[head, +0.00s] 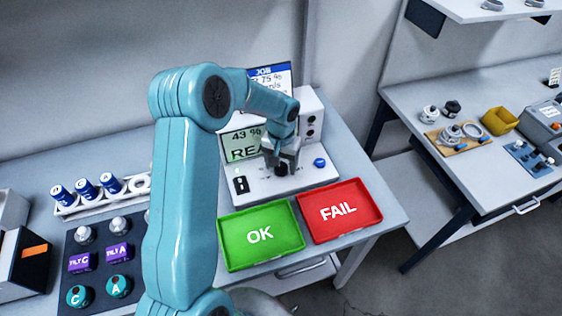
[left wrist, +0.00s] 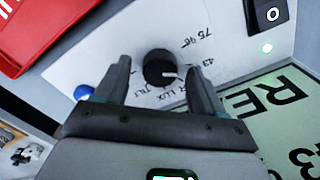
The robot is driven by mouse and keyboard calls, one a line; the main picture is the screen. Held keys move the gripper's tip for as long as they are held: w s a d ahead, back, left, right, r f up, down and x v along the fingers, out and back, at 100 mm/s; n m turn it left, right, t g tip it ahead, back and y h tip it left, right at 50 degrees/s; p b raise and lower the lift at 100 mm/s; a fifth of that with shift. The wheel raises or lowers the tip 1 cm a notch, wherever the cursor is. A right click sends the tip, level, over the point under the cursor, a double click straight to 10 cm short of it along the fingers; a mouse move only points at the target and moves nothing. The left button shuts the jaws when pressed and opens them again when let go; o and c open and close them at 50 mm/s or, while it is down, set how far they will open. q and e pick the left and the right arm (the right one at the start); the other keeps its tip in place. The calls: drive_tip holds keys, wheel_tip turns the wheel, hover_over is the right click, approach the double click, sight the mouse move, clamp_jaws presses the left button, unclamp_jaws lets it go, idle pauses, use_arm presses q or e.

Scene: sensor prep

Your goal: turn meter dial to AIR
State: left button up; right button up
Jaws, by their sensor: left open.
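The meter (head: 306,181) is a white unit on the bench with a sloping front panel. Its black dial (left wrist: 160,67) shows in the left wrist view, with a white pointer mark at its right side. Small labels ring the dial upside down; "75 %", "43" and "LUX" are partly legible, and I cannot make out AIR for certain. My left gripper (head: 283,160) is open over the dial, one finger on each side of it. The left wrist view shows gaps, and I cannot tell whether either finger touches. In the head view the gripper mostly hides the dial.
A green OK tray (head: 233,254) and a red FAIL tray (head: 362,221) lie in front of the meter. A blue button (head: 320,162) and a black switch (head: 241,184) flank the dial. A JOB screen (head: 283,75) stands behind. My left arm covers the bench's middle.

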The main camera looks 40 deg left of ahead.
use_arm(q)
drive_tip(key=shift+a+f, duration=0.1)
drive_tip(key=shift+f, duration=0.35)
drive_tip(key=c, duration=1.1)
drive_tip(key=shift+o, duration=0.2)
drive_tip(key=shift+m, duration=0.3)
drive_tip(key=m+b, duration=0.1)
drive_tip(key=m, duration=0.1)
drive_tip(key=shift+m+b, duration=0.3)
drive_tip(key=shift+w+m+b, duration=0.1)
drive_tip(key=shift+m+b, duration=0.45)
drive_tip(key=shift+m, duration=1.75)
